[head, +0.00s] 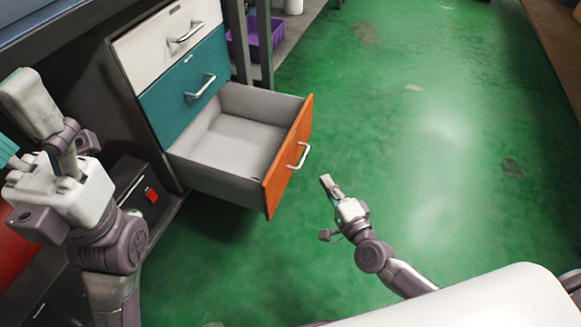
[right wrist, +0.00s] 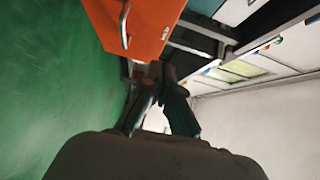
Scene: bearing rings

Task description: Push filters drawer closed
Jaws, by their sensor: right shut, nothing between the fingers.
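The filters drawer is most likely the open bottom drawer with the orange front (head: 287,158); its label is too small to read in the head view. It is pulled well out and its grey inside looks empty. Its silver handle (head: 300,155) faces my right gripper (head: 327,184). That gripper is shut and empty, a short way in front of the orange front and apart from it. The right wrist view also shows the orange front (right wrist: 140,22) beyond the gripper's fingers (right wrist: 160,75). My left arm is at the left of the head view; its fingertips are not clear.
Above the open drawer, a teal drawer (head: 185,92) and a white drawer (head: 165,40) are shut. A purple bin (head: 262,38) stands on a shelf behind. A black box with a red switch (head: 150,195) is left of the drawer. The green floor (head: 430,150) at the right is clear.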

